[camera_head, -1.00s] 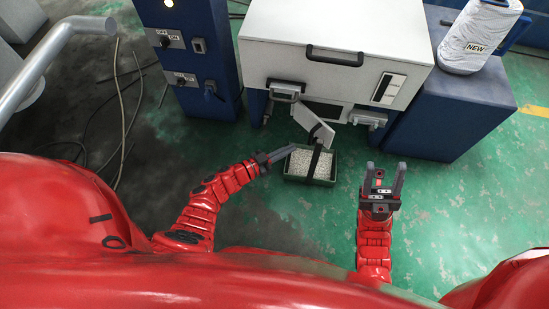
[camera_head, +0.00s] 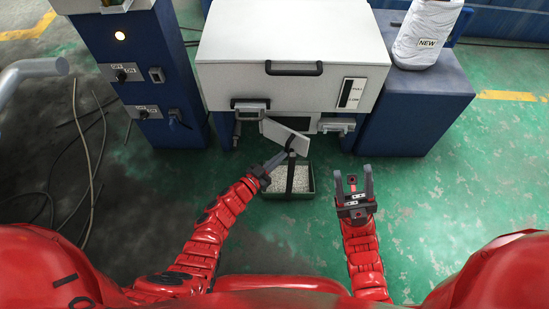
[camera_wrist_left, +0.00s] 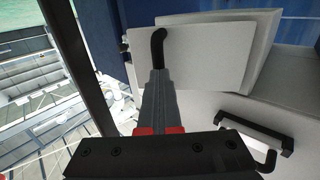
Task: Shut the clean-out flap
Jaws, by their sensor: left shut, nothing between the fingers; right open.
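The clean-out flap (camera_head: 285,137) is a light grey plate hanging open and tilted below the front of the white machine box, above a green tray. My right gripper (camera_head: 353,175) is open and empty, over the floor right of the tray.
The green tray (camera_head: 313,181) of pale pellets stands on the floor under the flap. Latches (camera_head: 250,105) and (camera_head: 335,125) flank the opening. A blue cabinet (camera_head: 415,105) stands right, a control column (camera_head: 130,75) left. Cables lie on the left floor.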

